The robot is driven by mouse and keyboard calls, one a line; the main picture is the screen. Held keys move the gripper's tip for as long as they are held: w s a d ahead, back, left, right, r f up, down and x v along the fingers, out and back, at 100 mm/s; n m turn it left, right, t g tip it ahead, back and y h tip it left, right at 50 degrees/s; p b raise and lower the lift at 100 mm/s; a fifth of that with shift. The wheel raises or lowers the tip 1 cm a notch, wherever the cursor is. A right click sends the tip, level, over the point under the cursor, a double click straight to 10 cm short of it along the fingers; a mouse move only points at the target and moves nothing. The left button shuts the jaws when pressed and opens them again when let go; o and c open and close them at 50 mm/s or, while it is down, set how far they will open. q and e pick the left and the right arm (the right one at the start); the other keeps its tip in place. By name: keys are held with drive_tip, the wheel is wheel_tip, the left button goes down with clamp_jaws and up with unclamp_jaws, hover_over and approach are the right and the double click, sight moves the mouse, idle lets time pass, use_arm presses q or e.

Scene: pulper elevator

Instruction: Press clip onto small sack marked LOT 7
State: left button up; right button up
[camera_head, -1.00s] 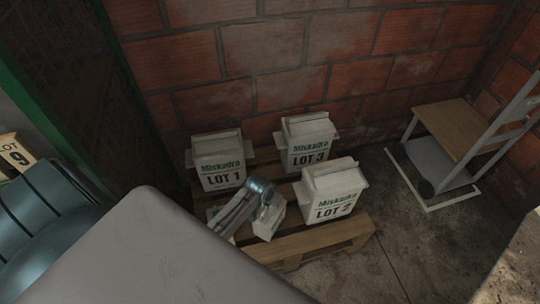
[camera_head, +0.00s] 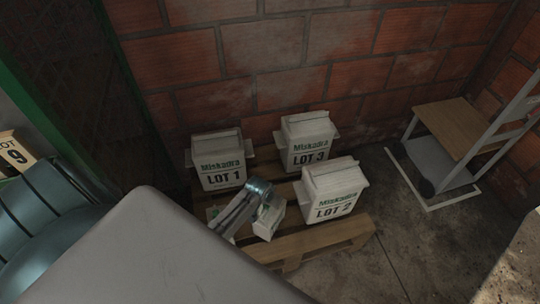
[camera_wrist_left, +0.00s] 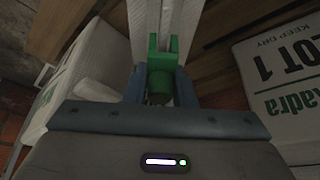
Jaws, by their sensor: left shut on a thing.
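My left gripper (camera_wrist_left: 160,88) is shut on a green clip (camera_wrist_left: 162,62) in the left wrist view. The clip is at a pale upright strip (camera_wrist_left: 140,18), which looks like the folded top of a small sack. I cannot tell whether the clip is pressed fully onto it. In the head view a small white sack (camera_head: 269,220) with green print stands on the pallet, partly hidden by my left arm. Its lot number cannot be read. My left fingers are hidden in the head view. My right gripper is not in view.
Large sacks marked LOT 1 (camera_head: 221,168), LOT 3 (camera_head: 309,146) and LOT 2 (camera_head: 334,194) crowd around on the wooden pallet (camera_head: 310,242). A brick wall (camera_head: 290,85) stands behind. A hand truck (camera_head: 450,145) is at right, with clear floor (camera_head: 390,215) between.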

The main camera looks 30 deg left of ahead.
use_arm(q)
drive_tip(key=shift+f, duration=0.6)
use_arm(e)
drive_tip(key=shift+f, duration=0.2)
use_arm(q)
drive_tip(key=o, duration=1.5)
drive_tip(key=shift+r+p, duration=1.15)
drive_tip(key=shift+r, duration=0.05)
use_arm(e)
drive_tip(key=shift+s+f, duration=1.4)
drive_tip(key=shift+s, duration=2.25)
use_arm(q)
drive_tip(key=shift+r+p, duration=2.35)
drive_tip(key=shift+p, duration=0.25)
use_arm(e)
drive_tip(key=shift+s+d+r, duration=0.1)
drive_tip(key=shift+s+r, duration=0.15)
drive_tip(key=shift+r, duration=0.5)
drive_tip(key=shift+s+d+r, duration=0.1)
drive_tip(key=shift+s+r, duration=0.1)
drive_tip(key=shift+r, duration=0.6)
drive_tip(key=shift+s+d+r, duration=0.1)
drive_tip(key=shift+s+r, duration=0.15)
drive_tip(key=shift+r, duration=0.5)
use_arm(q)
drive_tip(key=shift+c, duration=0.3)
